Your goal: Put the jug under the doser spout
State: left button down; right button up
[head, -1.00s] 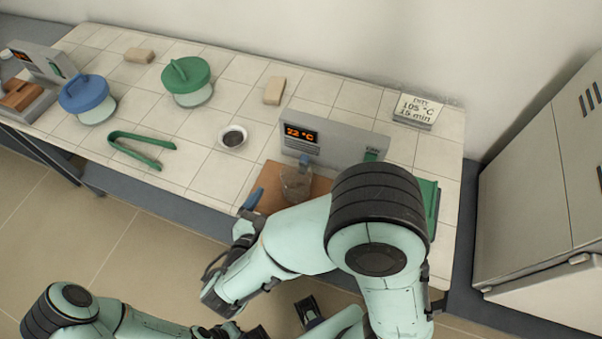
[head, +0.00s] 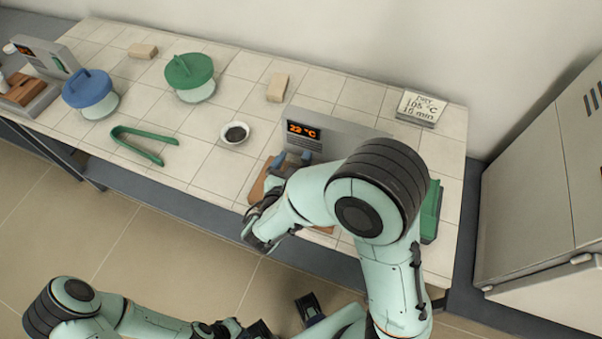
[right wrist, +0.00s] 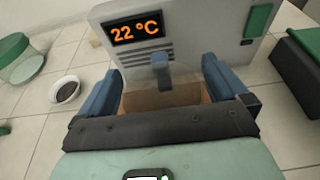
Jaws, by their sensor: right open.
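The jug (right wrist: 185,92) is a clear glass vessel, faint in the right wrist view, between the fingers of my right gripper (right wrist: 160,92). Those two blue fingers stand wide apart, one on each side of it; whether either touches it is unclear. The grey doser (right wrist: 195,30) has an orange "22 °C" display, and its blue spout (right wrist: 160,68) shows just beyond the jug. In the head view my right gripper (head: 277,178) is in front of the doser (head: 340,130) and the jug is hidden by my arm. My left gripper (head: 258,330) is low at the bottom edge, away from the table.
A brown board (head: 259,187) lies under the doser area. A small bowl of dark material (head: 235,133), green tongs (head: 140,145), a green-lidded jar (head: 190,78) and a blue-lidded jar (head: 90,93) stand to the left. A green object (head: 431,212) is to the right.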

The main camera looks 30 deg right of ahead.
jog(key=shift+w+d, duration=0.15)
jog(key=shift+d, duration=0.05)
jog(key=c, duration=0.9)
jog(key=shift+c, duration=0.2)
